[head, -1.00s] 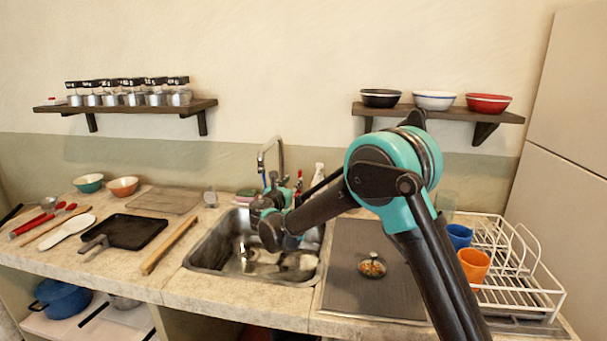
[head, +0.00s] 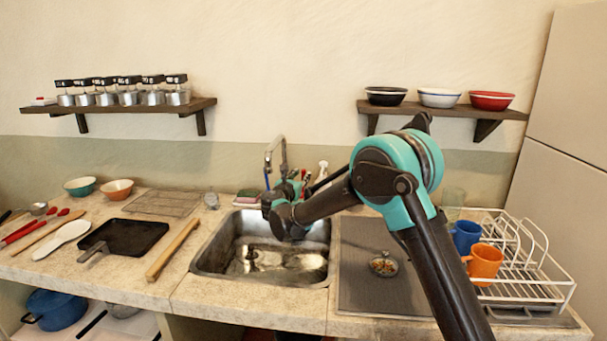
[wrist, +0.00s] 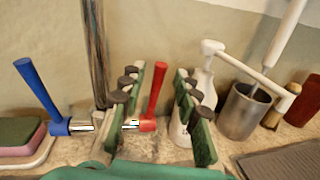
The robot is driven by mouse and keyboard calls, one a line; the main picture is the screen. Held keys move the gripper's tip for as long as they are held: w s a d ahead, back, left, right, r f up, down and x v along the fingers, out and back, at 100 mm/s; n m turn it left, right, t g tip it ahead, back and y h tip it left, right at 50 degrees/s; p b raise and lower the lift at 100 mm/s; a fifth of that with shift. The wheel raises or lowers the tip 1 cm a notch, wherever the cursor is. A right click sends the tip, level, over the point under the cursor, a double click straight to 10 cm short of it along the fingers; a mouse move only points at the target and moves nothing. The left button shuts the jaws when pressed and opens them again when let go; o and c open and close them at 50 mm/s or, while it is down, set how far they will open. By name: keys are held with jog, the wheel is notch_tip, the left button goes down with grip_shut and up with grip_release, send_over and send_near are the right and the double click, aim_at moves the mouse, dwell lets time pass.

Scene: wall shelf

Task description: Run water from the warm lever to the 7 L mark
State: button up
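The tap's metal spout (head: 276,152) rises at the back of the sink (head: 208,262); its column (wrist: 95,45) also shows in the wrist view. In the wrist view the red lever (wrist: 155,92) stands upright and the blue lever (wrist: 38,90) tilts to the left. My gripper (wrist: 162,80) is open. Its two green, dark-padded fingers are spread, with the red lever showing between them, nearer the left finger; I cannot tell whether they touch. In the head view my gripper (head: 284,187) is by the tap, partly hidden by my arm. I see no litre marking.
A pink and green sponge (wrist: 20,137) lies left of the tap. A white spray bottle (wrist: 203,85) and a metal cup (wrist: 243,112) with a white-handled brush stand close on the right. A dish rack (head: 548,285) with mugs fills the right counter.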

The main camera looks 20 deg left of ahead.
aim_at(303, 173)
jog(key=w, duration=0.3)
jog(key=shift+w+a, duration=0.1)
jog(key=shift+w, duration=0.1)
grip_shut()
